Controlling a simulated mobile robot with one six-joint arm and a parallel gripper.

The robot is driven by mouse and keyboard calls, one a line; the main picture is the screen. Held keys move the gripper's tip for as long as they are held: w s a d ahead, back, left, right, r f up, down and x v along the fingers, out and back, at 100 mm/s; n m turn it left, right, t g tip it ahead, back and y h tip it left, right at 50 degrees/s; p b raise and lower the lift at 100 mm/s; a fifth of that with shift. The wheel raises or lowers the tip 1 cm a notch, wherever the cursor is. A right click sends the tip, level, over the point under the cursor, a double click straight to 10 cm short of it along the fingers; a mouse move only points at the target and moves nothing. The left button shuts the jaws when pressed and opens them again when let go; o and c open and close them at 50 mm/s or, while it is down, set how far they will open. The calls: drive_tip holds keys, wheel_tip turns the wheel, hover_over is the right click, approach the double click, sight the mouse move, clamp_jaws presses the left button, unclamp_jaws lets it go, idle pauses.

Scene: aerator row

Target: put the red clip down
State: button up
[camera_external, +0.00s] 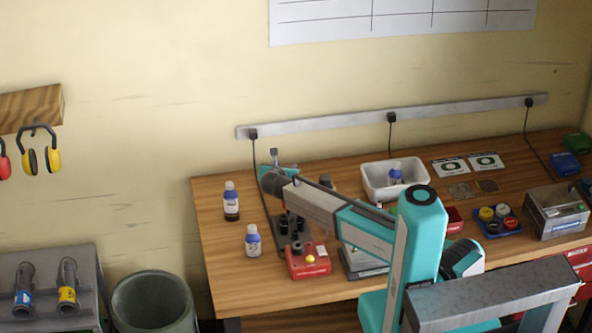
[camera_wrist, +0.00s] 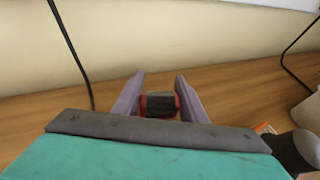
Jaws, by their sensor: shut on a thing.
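The red clip (camera_wrist: 160,104), red at its ends with a dark middle, sits between the two fingers of my gripper (camera_wrist: 158,88) in the wrist view. The fingers are closed on its sides. In the external view my gripper (camera_external: 274,157) is at the back left of the wooden bench (camera_external: 212,203), near the wall. The clip cannot be made out there. Bare wood shows around the clip in the wrist view; I cannot tell whether the clip touches it.
A red box (camera_external: 308,262) with a yellow button is in front. A white tub (camera_external: 368,182) stands right of my gripper. Black cables hang from the wall rail (camera_external: 320,122).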

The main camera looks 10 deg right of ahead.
drive_tip(key=shift+f, duration=0.15)
drive_tip(key=o, duration=1)
drive_tip(key=shift+o, duration=0.2)
drive_tip(key=shift+b, duration=0.3)
drive_tip(key=b+v, duration=0.4)
drive_tip(key=v, duration=1)
drive_tip(key=shift+w+a+b, duration=0.1)
drive_tip(key=shift+a+b, duration=0.05)
drive_tip(key=shift+b, duration=0.25)
drive_tip(key=shift+f, duration=0.1)
drive_tip(key=c, duration=0.5)
